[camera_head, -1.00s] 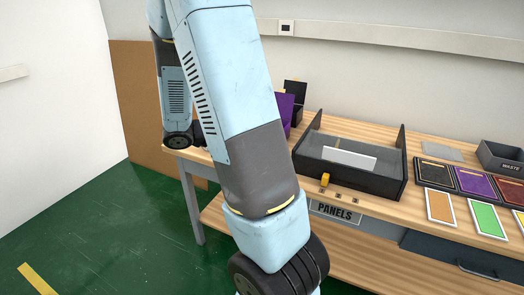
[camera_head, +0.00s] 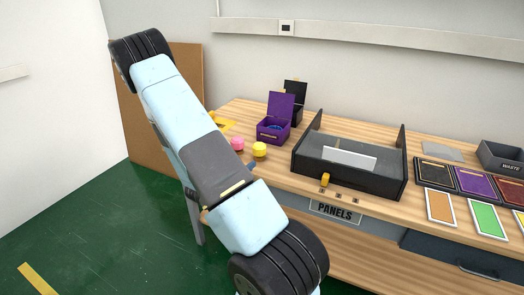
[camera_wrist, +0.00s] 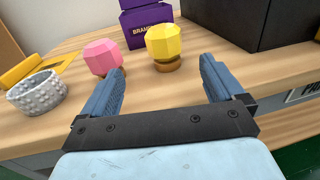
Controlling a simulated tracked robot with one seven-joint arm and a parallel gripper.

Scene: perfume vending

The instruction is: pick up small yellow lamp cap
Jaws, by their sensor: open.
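The small yellow lamp cap (camera_head: 259,149) stands on the wooden table, left of the dark open box. In the wrist view the yellow cap (camera_wrist: 163,41) is faceted with a brown-gold base and stands upright. My gripper (camera_wrist: 165,80) is open and empty, its blue fingers pointing toward the cap. The cap lies beyond the fingertips, between their lines, and is not touched. A pink cap (camera_wrist: 102,57) of similar shape stands just left, close to the left finger; it also shows in the head view (camera_head: 237,143).
A purple box (camera_head: 273,128) with raised lid stands behind the caps. A dark tray box (camera_head: 350,178) is to the right. A grey textured ring (camera_wrist: 37,92) sits at far left in the wrist view. Bare wood (camera_wrist: 180,85) lies before the yellow cap.

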